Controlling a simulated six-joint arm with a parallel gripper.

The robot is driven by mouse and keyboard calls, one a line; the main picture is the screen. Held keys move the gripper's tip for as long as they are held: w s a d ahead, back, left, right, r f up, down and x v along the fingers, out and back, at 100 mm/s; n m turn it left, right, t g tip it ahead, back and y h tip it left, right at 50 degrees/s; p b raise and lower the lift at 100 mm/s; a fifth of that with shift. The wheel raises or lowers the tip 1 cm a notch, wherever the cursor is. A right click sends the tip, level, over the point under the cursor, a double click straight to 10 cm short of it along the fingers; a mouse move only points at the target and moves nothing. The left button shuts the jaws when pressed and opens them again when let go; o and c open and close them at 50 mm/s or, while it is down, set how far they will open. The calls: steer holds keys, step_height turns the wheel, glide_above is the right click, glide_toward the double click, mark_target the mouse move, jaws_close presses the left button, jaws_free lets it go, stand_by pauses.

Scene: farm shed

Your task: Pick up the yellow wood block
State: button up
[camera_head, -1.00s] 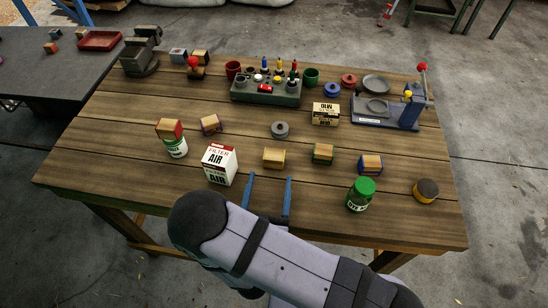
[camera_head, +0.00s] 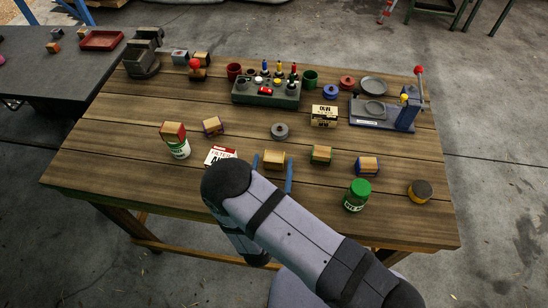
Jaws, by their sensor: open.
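The yellow wood block (camera_head: 274,159), tan on top with a yellowish side, sits on the wooden workbench (camera_head: 230,193) near its middle. My gripper (camera_head: 273,166) is open. Its two blue fingers stand to the left and right of the block in the picture. I cannot tell whether either finger touches it. My arm hides the area below the fingers.
A green-sided block (camera_head: 321,154) sits just right, and a blue-sided block (camera_head: 367,166) farther right. The air filter box (camera_head: 220,155) stands left, partly hidden by my arm. A green-lidded jar (camera_head: 357,194) stands at the front right.

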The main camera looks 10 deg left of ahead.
steer(key=c, duration=1.1)
steer(key=shift+s+r, duration=0.1)
steer(key=shift+c, duration=0.2)
steer(key=shift+s+r+p, duration=0.3)
steer(key=shift+r+p, duration=0.05)
steer(key=shift+p, duration=0.05)
steer(key=s+r+p, duration=0.5)
steer(key=s+r, duration=0.2)
steer(key=s, duration=0.6)
steer(key=shift+d, duration=0.15)
